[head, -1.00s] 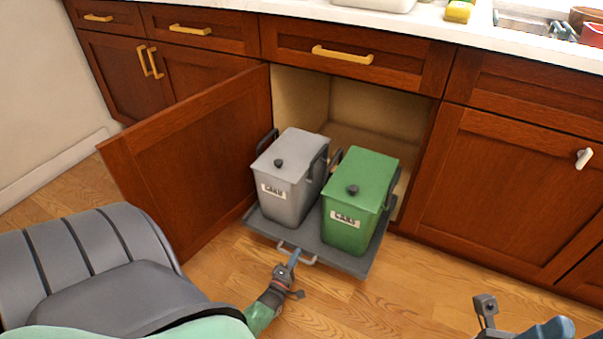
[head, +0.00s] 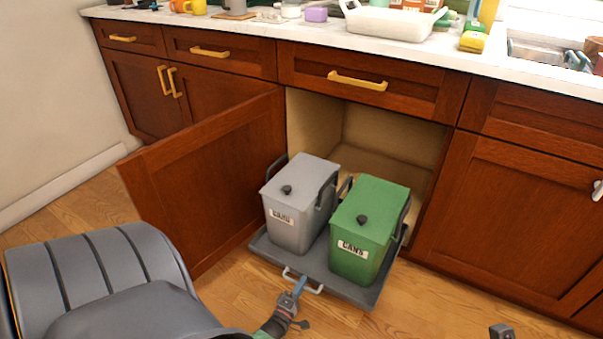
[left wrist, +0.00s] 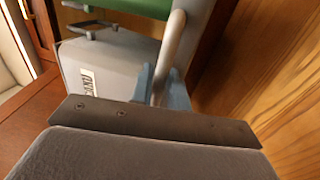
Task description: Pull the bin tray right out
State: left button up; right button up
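The dark grey bin tray (head: 327,271) is drawn out on the floor side of the open cabinet. It carries a grey bin (head: 293,219) on the left and a green bin (head: 353,248) labelled CANS on the right, both lidded and upright. A pale bar handle (head: 317,290) is on the tray's front edge. My left gripper (head: 298,286) is at this handle. In the left wrist view its blue fingers (left wrist: 161,86) sit on both sides of the handle bar and appear closed on it. Only a bit of my right gripper (head: 502,331) shows at the bottom edge, away from the tray.
The cabinet door (head: 205,180) stands open left of the tray. The cabinet interior (head: 375,135) behind the bins looks empty. Closed cabinets flank it, under a white counter (head: 245,29) with dishes. Wooden floor (head: 430,305) is clear in front and to the right.

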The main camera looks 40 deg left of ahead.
pick_arm(q)
jog(key=p+v, duration=0.1)
jog(key=v, duration=0.6)
jog(key=shift+s, duration=0.35)
jog(key=shift+d+f, duration=0.1)
dwell(0.4)
